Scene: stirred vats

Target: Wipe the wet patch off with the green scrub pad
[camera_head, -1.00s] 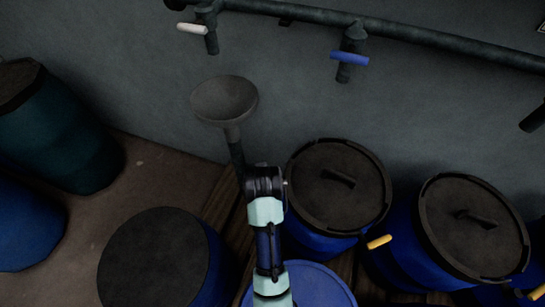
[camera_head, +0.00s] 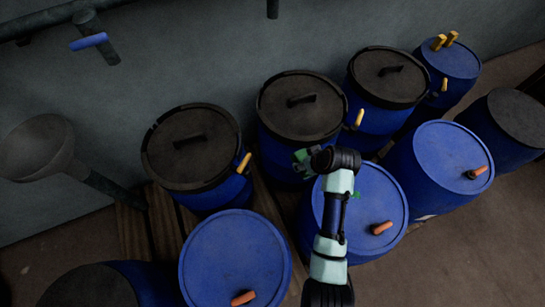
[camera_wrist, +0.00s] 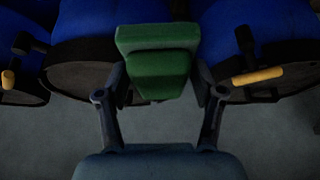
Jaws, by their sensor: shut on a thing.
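In the wrist view, the green scrub pad (camera_wrist: 158,75) sits between the two fingers of my gripper (camera_wrist: 160,92), which is shut on it. The pad is held in front of lidded blue vats. In the head view, my gripper (camera_head: 304,163) shows only in part behind my arm, above the gap between black-lidded vats and a blue-topped vat; a little green shows there. I cannot make out a wet patch in either view.
Black-lidded blue vats (camera_head: 191,148) stand in a row along the grey wall. Blue-topped vats with orange handles, such as one in front (camera_head: 236,262), stand nearer. A grey funnel (camera_head: 38,147) and a pipe with a blue-handled valve (camera_head: 88,41) are at left. Floor shows at lower right.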

